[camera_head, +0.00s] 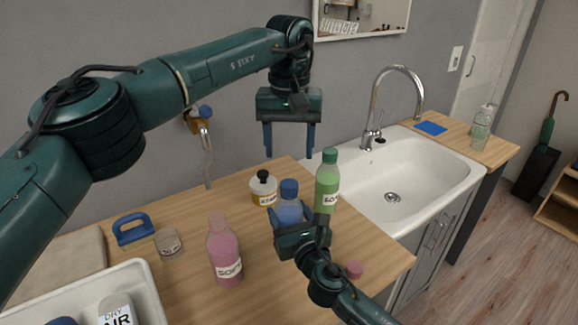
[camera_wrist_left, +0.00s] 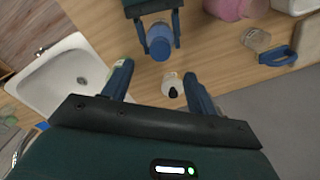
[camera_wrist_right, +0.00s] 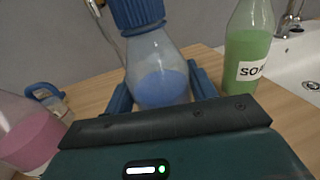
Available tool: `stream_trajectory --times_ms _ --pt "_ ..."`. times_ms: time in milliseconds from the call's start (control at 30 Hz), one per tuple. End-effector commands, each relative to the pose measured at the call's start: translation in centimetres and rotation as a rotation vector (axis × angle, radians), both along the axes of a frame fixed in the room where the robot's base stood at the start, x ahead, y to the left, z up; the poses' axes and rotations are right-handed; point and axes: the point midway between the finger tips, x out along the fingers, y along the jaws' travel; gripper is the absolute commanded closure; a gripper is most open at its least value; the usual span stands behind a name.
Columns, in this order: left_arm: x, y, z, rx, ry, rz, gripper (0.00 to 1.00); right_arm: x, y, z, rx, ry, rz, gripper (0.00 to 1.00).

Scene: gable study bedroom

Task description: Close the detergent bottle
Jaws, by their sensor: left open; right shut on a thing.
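A clear bottle with blue liquid and a blue cap (camera_head: 289,190) stands upright on the wooden counter; its label is not visible. My right gripper (camera_wrist_right: 160,88) is shut on this bottle's body. In the right wrist view the ribbed blue cap (camera_wrist_right: 137,14) sits on its neck; how tightly, I cannot tell. My left gripper (camera_head: 289,150) is open and empty, above and behind the bottle. The left wrist view shows the blue cap (camera_wrist_left: 161,46) from above, beyond the left fingers. Which bottle is the detergent is unclear.
A green bottle (camera_head: 327,182) stands close right of the blue one. A black-topped yellow-and-white bottle (camera_head: 263,188) is behind. The sink (camera_head: 392,172) and white tray (camera_head: 143,283) flank the counter.

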Motion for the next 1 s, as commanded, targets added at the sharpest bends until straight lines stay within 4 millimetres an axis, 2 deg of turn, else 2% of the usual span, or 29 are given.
stream_trajectory --times_ms 100,233,633,667,933,1000 --pt "0.0 0.0 2.3 -0.001 -0.002 0.0 0.42 0.0 0.0 -0.1 0.0 0.002 0.0 1.0" --pt "0.0 0.0 3.7 0.0 -0.002 0.001 0.42 0.0 0.0 -0.1 0.0 0.002 0.0 1.0" --pt "0.0 0.0 4.4 0.0 0.001 0.0 0.42 0.0 0.0 -0.1 0.0 0.002 0.0 1.0" --pt "0.0 0.0 4.4 0.0 0.001 0.0 0.42 0.0 0.0 -0.1 0.0 0.002 0.0 0.41" --pt "0.0 0.0 4.4 0.0 0.001 0.0 0.42 0.0 0.0 -0.1 0.0 0.001 0.0 0.19" --pt "0.0 0.0 4.4 0.0 0.001 0.0 0.42 0.0 0.0 0.0 0.0 0.001 0.0 0.18"
